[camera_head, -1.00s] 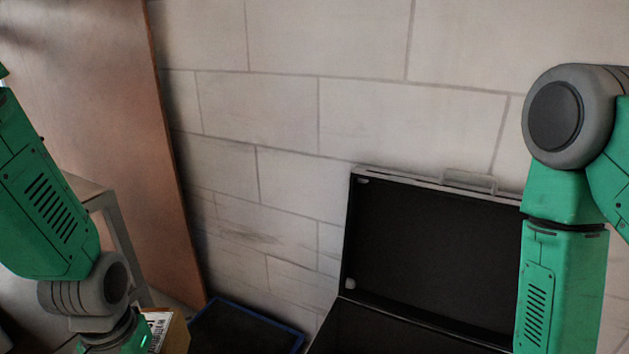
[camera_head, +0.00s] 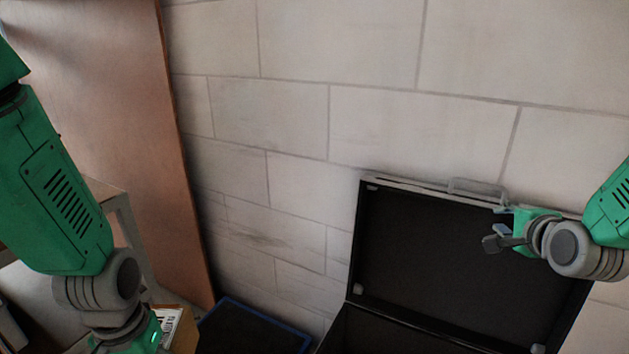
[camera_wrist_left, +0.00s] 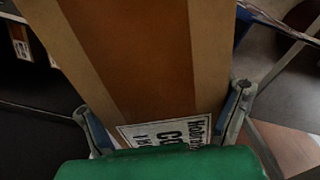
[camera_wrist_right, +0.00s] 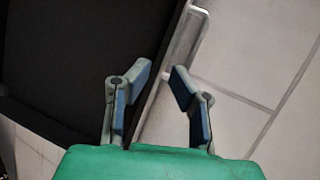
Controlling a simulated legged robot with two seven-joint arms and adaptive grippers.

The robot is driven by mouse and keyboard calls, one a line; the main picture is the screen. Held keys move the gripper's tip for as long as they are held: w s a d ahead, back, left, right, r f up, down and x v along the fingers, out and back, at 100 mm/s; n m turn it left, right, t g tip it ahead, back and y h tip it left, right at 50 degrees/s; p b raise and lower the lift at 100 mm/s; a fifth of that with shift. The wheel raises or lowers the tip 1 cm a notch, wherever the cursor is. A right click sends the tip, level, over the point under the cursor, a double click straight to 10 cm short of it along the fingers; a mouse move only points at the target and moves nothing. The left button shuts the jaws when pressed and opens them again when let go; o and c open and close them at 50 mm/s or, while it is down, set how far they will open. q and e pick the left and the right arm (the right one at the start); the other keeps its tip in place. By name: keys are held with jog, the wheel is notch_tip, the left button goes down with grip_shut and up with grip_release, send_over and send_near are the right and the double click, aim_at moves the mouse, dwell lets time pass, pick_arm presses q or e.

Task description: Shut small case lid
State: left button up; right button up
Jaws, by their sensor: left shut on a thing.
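The black case stands open against the wall, its lid (camera_head: 440,260) raised, with a silver handle (camera_head: 476,188) on the lid's top edge. The lid also shows in the right wrist view (camera_wrist_right: 80,60). My right gripper (camera_head: 495,226) is open beside the upper right part of the lid. In the right wrist view (camera_wrist_right: 160,82) the lid's rim runs between the spread fingers; I cannot tell whether they touch it. My left gripper (camera_wrist_left: 160,100) is shut on a brown cardboard box (camera_wrist_left: 140,50) with a printed label. The box also shows in the head view (camera_head: 184,335); the left fingers are hidden there.
A dark tray with a blue rim (camera_head: 262,309) lies left of the case. A grey metal frame (camera_head: 132,235) and a brown panel (camera_head: 150,130) stand at the left. The pale block wall (camera_head: 350,80) closes the back.

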jog(key=m+t, duration=0.1)
jog(key=m, duration=0.1)
send_near(485, 186)
jog(key=s, duration=0.2)
jog(key=x, duration=0.4)
jog(key=b+x, duration=0.1)
jog(key=x, duration=0.7)
jog(key=shift+w+r, duration=0.25)
jog(key=shift+w, duration=0.05)
jog(key=shift+c, duration=0.5)
grip_shut()
